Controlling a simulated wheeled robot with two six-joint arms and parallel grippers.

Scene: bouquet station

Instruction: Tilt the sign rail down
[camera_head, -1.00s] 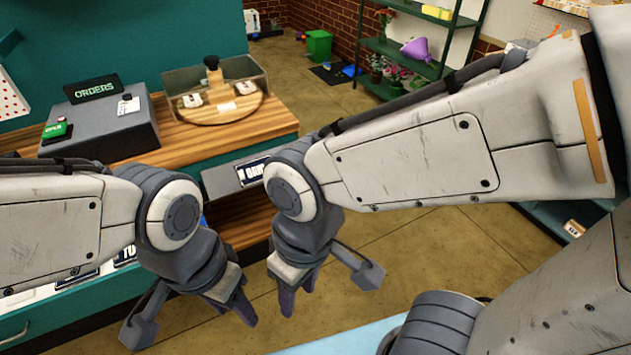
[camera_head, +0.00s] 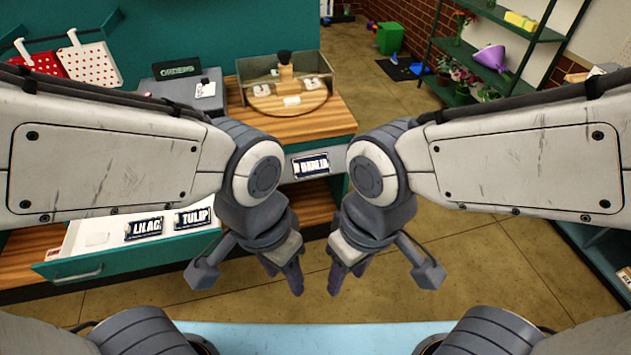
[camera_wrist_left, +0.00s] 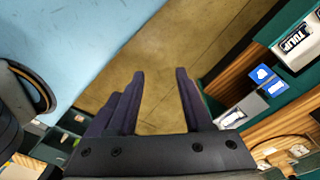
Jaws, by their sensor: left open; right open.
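The grey sign rail (camera_head: 338,161) runs along the front of the wooden counter, below its top edge. A dark card reading DAHLIA (camera_head: 311,165) sits on it, and my arms hide part of the rail. My left gripper (camera_head: 283,277) hangs open and empty in front of and below the rail, apart from it. Its spread fingers (camera_wrist_left: 160,80) show in the left wrist view with only floor between them. My right gripper (camera_head: 346,277) hangs open and empty just to its right, also apart from the rail.
A white drawer (camera_head: 97,238) with LILAC and TULIP cards stands open at left. On the counter are a round wooden board (camera_head: 290,108) and a grey ORDERS box (camera_head: 185,90). A plant shelf (camera_head: 500,45) stands at back right. Floor (camera_head: 490,270) at right is clear.

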